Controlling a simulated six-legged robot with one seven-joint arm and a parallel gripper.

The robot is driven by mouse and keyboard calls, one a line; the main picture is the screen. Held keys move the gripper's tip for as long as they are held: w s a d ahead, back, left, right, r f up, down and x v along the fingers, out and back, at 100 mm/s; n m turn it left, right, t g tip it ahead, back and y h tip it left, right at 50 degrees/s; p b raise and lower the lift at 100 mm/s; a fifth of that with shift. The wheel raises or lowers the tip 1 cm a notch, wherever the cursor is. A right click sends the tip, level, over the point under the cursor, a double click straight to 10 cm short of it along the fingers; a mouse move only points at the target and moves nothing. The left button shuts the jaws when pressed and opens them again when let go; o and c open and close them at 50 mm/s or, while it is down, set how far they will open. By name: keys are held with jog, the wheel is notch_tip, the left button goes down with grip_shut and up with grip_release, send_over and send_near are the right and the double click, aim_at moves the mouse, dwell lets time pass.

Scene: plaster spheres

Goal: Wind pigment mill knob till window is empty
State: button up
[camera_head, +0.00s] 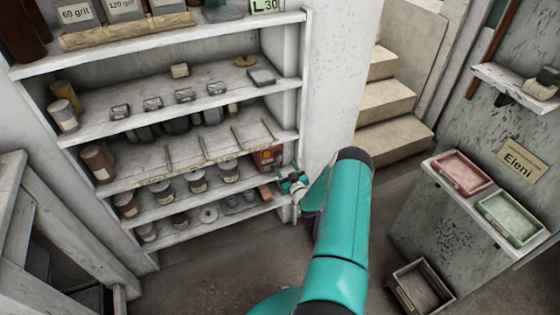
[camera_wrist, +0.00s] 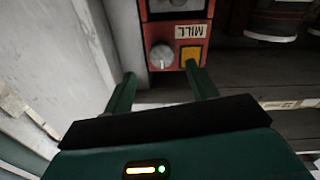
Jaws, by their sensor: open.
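The pigment mill (camera_head: 268,158) is a red box at the right end of a lower shelf in the head view. In the wrist view the red mill (camera_wrist: 163,28) shows a "MILL" label, a round grey knob (camera_wrist: 162,56), a yellow square (camera_wrist: 194,55) and part of a dark window (camera_wrist: 177,8) at the top edge. My gripper (camera_wrist: 160,82) is open and empty, its two green fingers pointing at the mill's front. The knob appears between and beyond the fingertips, apart from them. In the head view my gripper (camera_head: 291,183) is beside the mill. The window's contents cannot be told.
Shelves (camera_head: 170,178) hold jars, tins and small blocks left of the mill. A white wall post (camera_wrist: 82,40) stands close beside it. Trays (camera_head: 460,172) and steps (camera_head: 385,100) are to the right.

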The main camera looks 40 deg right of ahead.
aim_at(280, 159)
jog(key=x, duration=0.5)
jog(key=shift+w, duration=0.45)
jog(key=c, duration=1)
